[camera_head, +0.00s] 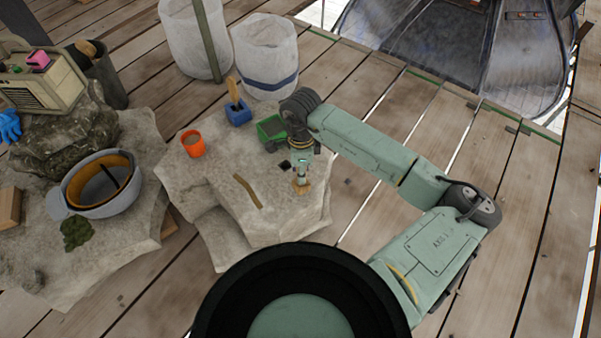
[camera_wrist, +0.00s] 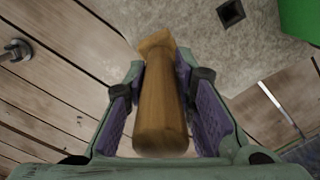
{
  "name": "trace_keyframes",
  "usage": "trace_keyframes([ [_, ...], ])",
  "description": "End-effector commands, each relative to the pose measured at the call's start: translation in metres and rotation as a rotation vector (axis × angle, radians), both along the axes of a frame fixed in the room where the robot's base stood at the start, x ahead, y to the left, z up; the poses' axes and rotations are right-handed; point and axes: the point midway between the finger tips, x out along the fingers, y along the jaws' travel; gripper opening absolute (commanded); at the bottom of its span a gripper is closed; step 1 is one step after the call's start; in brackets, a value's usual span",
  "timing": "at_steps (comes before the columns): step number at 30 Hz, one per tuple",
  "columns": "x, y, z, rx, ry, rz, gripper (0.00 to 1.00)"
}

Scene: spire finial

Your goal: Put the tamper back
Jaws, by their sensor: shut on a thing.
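The tamper, a brown wooden piece (camera_wrist: 160,112) with a rounded handle end toward the camera and a wider far end, is between the two purple-padded fingers of my gripper (camera_wrist: 162,100) in the wrist view. My gripper is shut on it. In the head view my gripper (camera_head: 302,176) points down over the right part of a pale stone block, and the wooden tip (camera_head: 302,188) shows below it. Whether the tip touches the stone is unclear. A small dark square (camera_head: 285,165) lies on the stone just left of my gripper; it also shows in the wrist view (camera_wrist: 231,12).
The stone block (camera_head: 222,190) also bears an orange cup (camera_head: 193,144), a blue holder (camera_head: 238,113) with a wooden-handled tool, a green tray (camera_head: 270,134) and a flat brown stick (camera_head: 247,191). White sacks (camera_head: 266,60) stand behind. A grey helmet-like bowl (camera_head: 98,190) is on the left rocks.

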Motion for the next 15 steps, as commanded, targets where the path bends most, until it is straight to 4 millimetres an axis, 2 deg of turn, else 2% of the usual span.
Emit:
trace_keyframes([
  [2,0.009,0.003,-0.002,0.002,0.002,-0.001,0.0],
  [6,0.006,0.002,-0.025,0.003,0.004,-0.003,0.0],
  [9,0.006,0.001,-0.034,0.002,0.001,-0.001,0.0],
  [15,0.007,0.001,-0.036,0.0,-0.001,0.0,0.0],
])
